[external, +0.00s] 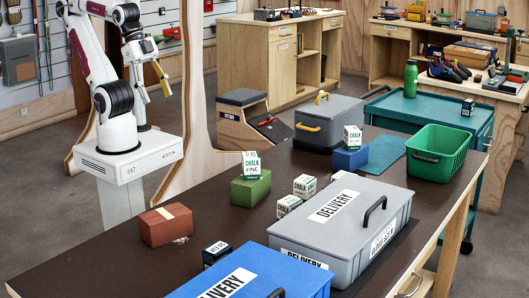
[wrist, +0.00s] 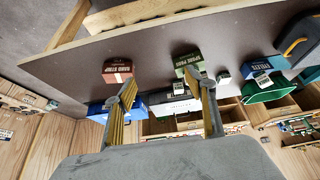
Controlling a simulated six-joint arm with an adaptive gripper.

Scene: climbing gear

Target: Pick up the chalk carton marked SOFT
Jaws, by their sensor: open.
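Several small white and green chalk cartons show in the external view. One marked FINE (external: 251,165) stands on a green block, and another chalk carton (external: 353,138) stands on a blue block. More white cartons (external: 305,186) (external: 288,205) sit on the table beside the grey delivery box. Their small print is too fine for me to read, so I cannot tell which is marked SOFT. My gripper (external: 166,62) is raised at the far left, well away from the cartons. In the wrist view its fingers (wrist: 160,82) are spread and nothing is between them.
A grey delivery box (external: 400,213) and a blue one (external: 205,275) fill the table's front. A dark carton (external: 215,252) is beside them. A red-brown block (external: 166,226), green block (external: 250,190), blue block (external: 350,159) and green basket (external: 437,153) are also there.

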